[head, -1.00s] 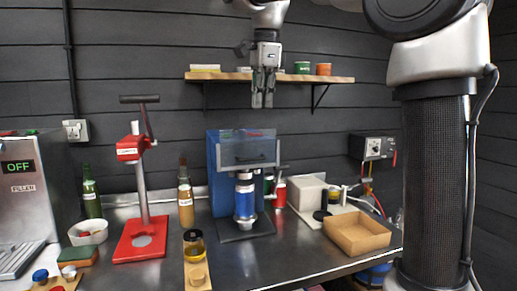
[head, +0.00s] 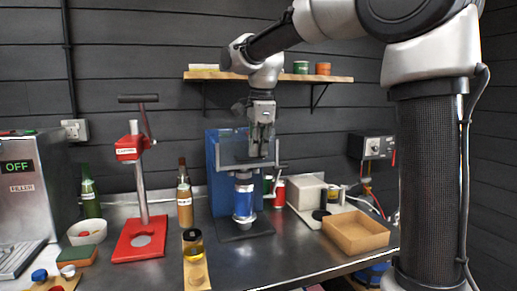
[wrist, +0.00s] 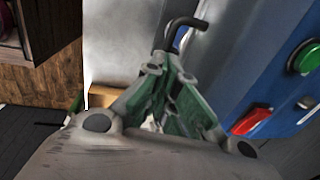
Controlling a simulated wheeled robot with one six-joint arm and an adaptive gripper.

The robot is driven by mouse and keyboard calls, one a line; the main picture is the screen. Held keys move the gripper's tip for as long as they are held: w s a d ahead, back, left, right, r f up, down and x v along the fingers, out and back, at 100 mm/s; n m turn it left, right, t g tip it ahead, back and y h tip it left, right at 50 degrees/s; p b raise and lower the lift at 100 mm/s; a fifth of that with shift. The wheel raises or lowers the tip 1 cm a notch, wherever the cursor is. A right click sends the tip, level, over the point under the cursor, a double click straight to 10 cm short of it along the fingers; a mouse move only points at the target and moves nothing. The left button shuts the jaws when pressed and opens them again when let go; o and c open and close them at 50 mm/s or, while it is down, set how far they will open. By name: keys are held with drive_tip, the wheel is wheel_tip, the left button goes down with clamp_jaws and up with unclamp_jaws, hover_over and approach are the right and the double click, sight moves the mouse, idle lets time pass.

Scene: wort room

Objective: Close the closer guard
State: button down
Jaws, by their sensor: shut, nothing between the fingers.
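The closer (head: 212,180) is a blue machine in the middle of the bench in the head view. Its guard, a clear panel with a grey lower bar (head: 232,167), sits raised across the upper front, above a blue can (head: 244,203) that stands upright on the dark base. My gripper (head: 262,154) points down at the guard's right half, overlapping it; contact cannot be told. Its fingers are shut and empty. In the wrist view my gripper (wrist: 168,108) is beside the blue housing (wrist: 235,60), with a green button (wrist: 305,57) and red button (wrist: 251,121).
A red capper stand (head: 140,245) and bottles are to the left. An amber jar (head: 193,243) stands in front on a wooden board. A cardboard tray (head: 356,235) is to the right. A shelf (head: 340,79) runs behind my arm.

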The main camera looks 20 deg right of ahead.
idle(0.3)
wheel_tip(320, 180, down, 12)
idle(0.3)
drive_tip(key=shift+s, duration=0.15)
